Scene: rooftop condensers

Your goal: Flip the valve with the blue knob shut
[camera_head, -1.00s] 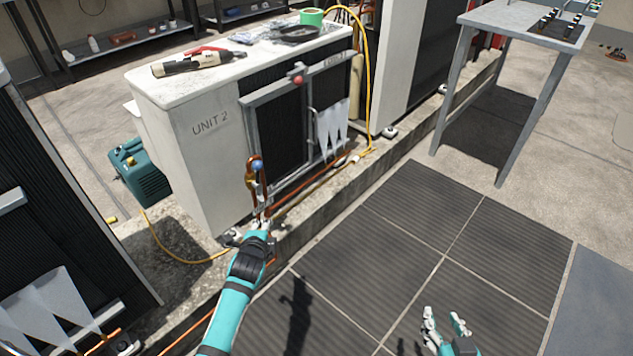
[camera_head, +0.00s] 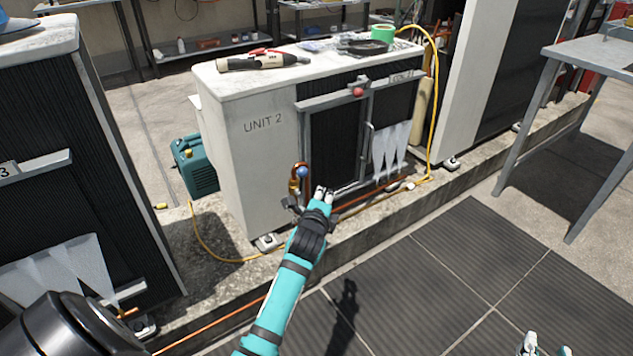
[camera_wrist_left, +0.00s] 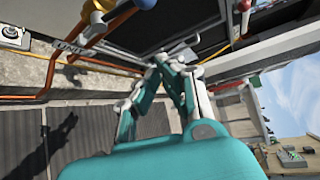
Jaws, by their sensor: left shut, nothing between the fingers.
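The blue knob (camera_head: 302,172) sits on a brass valve (camera_head: 294,186) on copper piping at the lower front of the UNIT 2 condenser (camera_head: 264,165). In the left wrist view the blue knob (camera_wrist_left: 145,4) is cut by the top edge. My left gripper (camera_head: 325,191) is shut and empty, just right of and slightly below the knob in the head view. In the left wrist view its fingertips (camera_wrist_left: 168,62) converge, with a visible gap to the knob. My right gripper (camera_head: 545,345) is open and empty, cut by the bottom edge, far from the valve.
A red knob (camera_head: 358,92) is on the condenser's front frame. A yellow hose (camera_head: 433,100) runs down beside the unit. The dark floor mats (camera_head: 455,250) are clear.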

